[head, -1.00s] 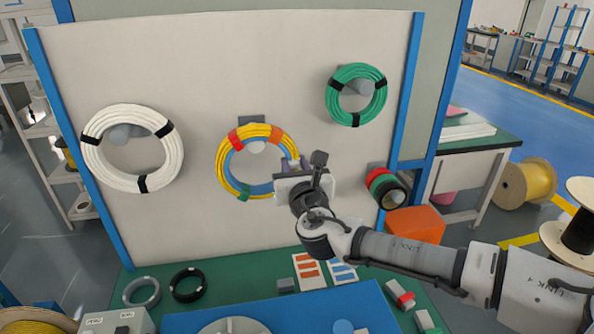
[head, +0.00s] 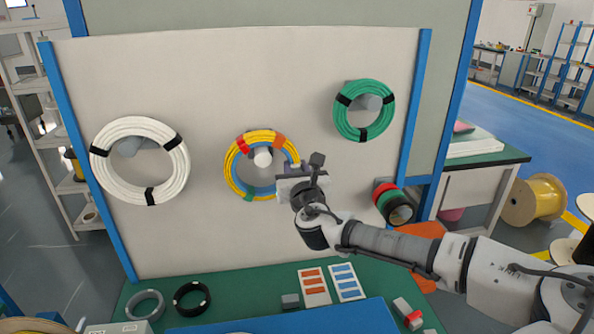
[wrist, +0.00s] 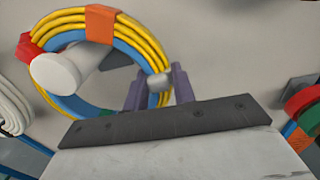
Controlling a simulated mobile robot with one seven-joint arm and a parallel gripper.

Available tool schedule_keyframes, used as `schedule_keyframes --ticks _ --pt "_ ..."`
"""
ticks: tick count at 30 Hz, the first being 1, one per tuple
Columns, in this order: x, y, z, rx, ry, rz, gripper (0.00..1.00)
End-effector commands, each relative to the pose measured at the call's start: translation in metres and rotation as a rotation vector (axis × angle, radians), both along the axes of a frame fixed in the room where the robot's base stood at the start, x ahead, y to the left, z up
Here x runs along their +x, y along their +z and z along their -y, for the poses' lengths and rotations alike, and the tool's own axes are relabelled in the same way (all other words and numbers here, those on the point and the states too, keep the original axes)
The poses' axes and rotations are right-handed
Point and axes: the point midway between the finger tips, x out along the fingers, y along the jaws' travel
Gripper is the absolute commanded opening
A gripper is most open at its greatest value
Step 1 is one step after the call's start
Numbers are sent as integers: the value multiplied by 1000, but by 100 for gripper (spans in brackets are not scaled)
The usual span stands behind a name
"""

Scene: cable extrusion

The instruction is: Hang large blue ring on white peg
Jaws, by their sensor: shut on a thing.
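The large ring is a coil of yellow and blue cable (head: 232,176) with red, orange and green bands. It stands upright in front of the white board. The white peg (head: 263,157) shows inside its opening. In the wrist view, the peg (wrist: 62,73) comes out through the opening of the coil (wrist: 128,30), its round end in front of the coil's left part. Whether the coil touches the peg is unclear. My gripper (head: 294,165) is shut on the coil's right side. Its purple fingers (wrist: 157,90) sit either side of the coil in the wrist view.
A white coil (head: 101,151) hangs at the left and a green coil (head: 345,119) at the upper right of the board (head: 220,80). Small coils (head: 192,299) and colour cards (head: 314,286) lie on the green bench below. Stacked coloured rolls (head: 393,203) stand right.

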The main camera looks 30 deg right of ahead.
Motion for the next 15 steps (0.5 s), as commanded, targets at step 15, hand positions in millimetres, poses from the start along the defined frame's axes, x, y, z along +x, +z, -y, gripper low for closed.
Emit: schedule_keyframes --ticks 15 --pt "0 -3 0 -1 0 2 36"
